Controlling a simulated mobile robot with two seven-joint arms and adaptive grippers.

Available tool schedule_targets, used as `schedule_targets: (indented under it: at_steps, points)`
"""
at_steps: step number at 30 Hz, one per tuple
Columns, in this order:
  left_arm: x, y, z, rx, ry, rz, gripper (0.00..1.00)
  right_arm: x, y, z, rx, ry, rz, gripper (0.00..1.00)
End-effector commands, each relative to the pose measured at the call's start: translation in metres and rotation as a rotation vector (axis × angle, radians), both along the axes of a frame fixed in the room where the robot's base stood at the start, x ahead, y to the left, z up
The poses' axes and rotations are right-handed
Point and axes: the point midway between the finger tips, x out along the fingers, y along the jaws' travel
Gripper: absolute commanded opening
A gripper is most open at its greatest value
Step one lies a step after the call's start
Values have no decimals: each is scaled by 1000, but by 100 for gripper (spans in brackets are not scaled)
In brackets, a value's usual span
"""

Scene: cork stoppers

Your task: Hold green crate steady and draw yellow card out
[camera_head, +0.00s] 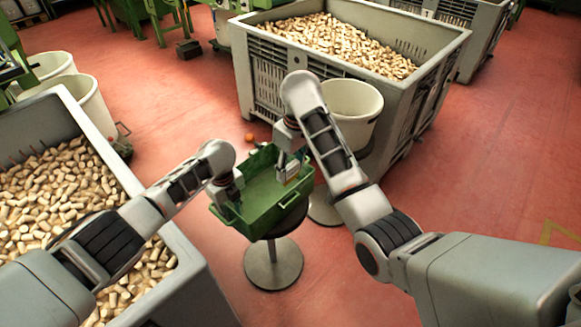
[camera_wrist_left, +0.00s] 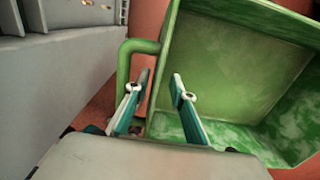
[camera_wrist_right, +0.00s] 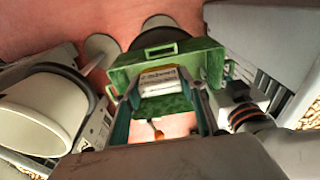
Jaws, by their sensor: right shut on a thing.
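The green crate (camera_head: 262,205) stands on a round stool and is open at the top. My left gripper (camera_wrist_left: 160,85) is at the crate's left side by a green handle (camera_wrist_left: 124,75). Its fingers are apart, one outside the wall and one inside; I see no clear contact. My right gripper (camera_head: 284,168) is over the crate, shut on a pale card with a yellowish edge (camera_wrist_right: 160,78). The card also shows in the head view (camera_head: 292,171) as a small whitish piece inside the crate. Its lower end is hard to make out.
A grey bin of corks (camera_head: 205,275) stands close on the left, and another (camera_head: 440,85) behind on the right. A white bucket (camera_head: 355,110) stands near my right arm. A small orange object (camera_head: 249,137) lies on the red floor. Open floor lies to the right.

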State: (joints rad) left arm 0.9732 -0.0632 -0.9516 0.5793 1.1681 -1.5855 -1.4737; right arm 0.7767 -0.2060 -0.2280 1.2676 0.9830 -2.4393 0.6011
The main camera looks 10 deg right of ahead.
Motion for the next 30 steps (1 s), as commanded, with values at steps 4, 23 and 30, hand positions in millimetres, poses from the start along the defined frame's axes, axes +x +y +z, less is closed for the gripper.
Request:
schedule_targets:
  at_steps: [4,23,30]
  points:
    - [-1,1,-1,2,1,1,24,0,0,0,0,0,0,20]
    - [1,0,63,-2,-3,-2,24,0,0,0,0,0,0,20]
    - [0,0,104,-1,-1,0,24,0,0,0,0,0,0,20]
